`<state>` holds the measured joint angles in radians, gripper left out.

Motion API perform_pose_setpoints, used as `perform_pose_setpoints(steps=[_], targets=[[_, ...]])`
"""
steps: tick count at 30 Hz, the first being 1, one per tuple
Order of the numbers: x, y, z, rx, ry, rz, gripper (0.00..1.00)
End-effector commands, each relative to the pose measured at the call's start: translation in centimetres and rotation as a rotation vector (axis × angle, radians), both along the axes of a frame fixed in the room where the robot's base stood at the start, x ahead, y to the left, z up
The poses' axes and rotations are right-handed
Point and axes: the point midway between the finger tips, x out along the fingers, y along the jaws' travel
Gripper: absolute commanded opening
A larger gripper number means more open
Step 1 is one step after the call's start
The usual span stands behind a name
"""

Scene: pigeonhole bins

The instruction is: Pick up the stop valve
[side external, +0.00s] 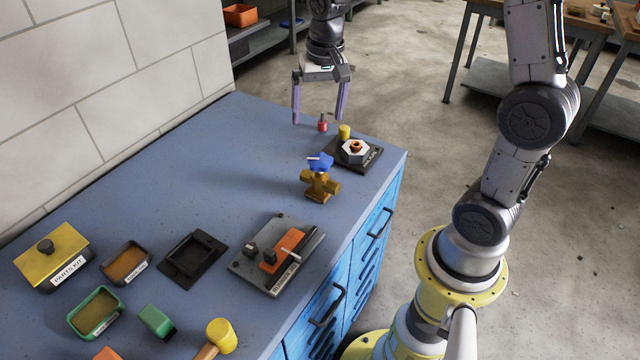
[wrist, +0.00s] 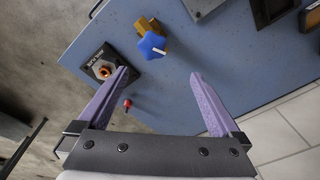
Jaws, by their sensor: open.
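The stop valve (side external: 319,183) has a brass body and a blue star-shaped handle. It stands on the blue bench near the right edge in the side view. It also shows in the wrist view at the top (wrist: 150,42), beyond my fingertips. My gripper (side external: 319,117) is open and empty with purple fingers. It hangs above the far end of the bench, apart from the valve. In the wrist view, the gap between my fingers (wrist: 161,76) holds only bare bench top and a small red piece lower down.
A black plate with a white hexagonal part (side external: 355,150) lies beside the valve. A red piece (side external: 322,126) and a yellow piece (side external: 344,131) stand close by. A fixture with an orange block (side external: 283,250), trays and a yellow-lidded box (side external: 52,256) occupy the near bench. The bench's left middle is clear.

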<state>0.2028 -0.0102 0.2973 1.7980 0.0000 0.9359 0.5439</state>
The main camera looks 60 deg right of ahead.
Motion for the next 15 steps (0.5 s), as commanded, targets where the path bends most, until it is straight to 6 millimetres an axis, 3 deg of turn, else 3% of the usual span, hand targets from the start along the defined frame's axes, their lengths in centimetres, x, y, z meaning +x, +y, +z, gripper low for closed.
perform_pose_setpoints(steps=[3, 11, 15], targets=[[0.6, -1.3, -3.2, 0.016, 0.073, -0.03, 1.0], [0.2, -2.1, -6.5, 0.029, 0.123, -0.051, 1.0], [0.1, -2.0, -9.1, 0.029, 0.126, -0.05, 1.0]])
